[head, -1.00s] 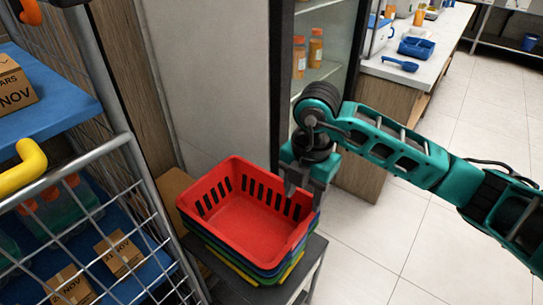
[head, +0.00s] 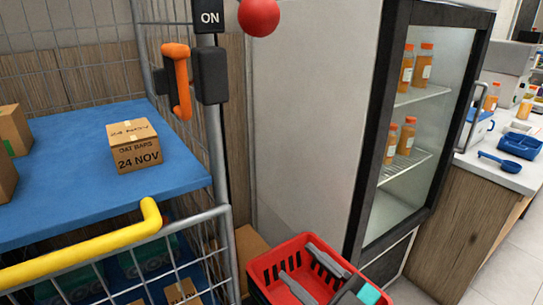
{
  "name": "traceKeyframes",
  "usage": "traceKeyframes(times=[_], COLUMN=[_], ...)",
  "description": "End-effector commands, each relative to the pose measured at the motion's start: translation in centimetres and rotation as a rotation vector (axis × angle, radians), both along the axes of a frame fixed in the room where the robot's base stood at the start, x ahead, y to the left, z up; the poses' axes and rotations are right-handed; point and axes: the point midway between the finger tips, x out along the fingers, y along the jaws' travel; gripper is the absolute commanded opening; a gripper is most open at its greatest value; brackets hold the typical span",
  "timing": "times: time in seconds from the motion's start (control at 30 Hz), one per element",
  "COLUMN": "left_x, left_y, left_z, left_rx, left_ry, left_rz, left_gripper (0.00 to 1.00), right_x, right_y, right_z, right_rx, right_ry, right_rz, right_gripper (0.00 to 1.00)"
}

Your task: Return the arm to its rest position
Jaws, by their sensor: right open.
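My right gripper (head: 297,260) shows at the bottom of the head view. Its two grey fingers are spread apart with nothing between them, and part of its teal body shows behind them. It appears over the red basket (head: 262,270), whose near part is cut off by the picture's lower edge. I cannot tell whether the fingers touch the basket. Most of my right arm is out of the picture. My left arm and gripper are not in view.
A wire cage with a blue shelf (head: 60,205), a yellow handle (head: 80,257) and a carton (head: 136,146) stands at left. A glass-door fridge (head: 420,130) with orange bottles stands behind the basket. A counter (head: 500,172) holds a blue scoop at right.

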Motion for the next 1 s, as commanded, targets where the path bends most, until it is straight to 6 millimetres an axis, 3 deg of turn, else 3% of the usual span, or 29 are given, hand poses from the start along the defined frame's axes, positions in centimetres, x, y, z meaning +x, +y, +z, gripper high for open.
traceKeyframes(times=[0.07, 0.17, 0.3, 0.4, 0.6, 1.0], left_x=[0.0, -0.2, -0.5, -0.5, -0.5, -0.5], left_y=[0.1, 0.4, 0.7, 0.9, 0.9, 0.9], left_z=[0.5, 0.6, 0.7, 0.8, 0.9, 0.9], left_rx=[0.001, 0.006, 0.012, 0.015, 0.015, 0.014], left_ry=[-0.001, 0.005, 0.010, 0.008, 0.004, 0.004], left_rz=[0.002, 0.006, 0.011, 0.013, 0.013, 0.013], left_gripper=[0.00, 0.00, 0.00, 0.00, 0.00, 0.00], right_x=[0.6, -0.2, -3.8, -6.7, -9.6, -9.7], right_y=[-3.1, -6.9, -10.3, -11.4, -12.0, -12.0], right_z=[-3.0, -8.3, -15.3, -18.6, -21.4, -21.5], right_rx=[0.040, 0.035, -0.018, -0.057, -0.094, -0.095], right_ry=[0.164, 0.394, 0.698, 0.855, 0.998, 1.000], right_rz=[-0.194, -0.401, -0.569, -0.618, -0.640, -0.640], right_gripper=[0.54, 0.54, 0.54, 0.54, 0.54, 0.54])
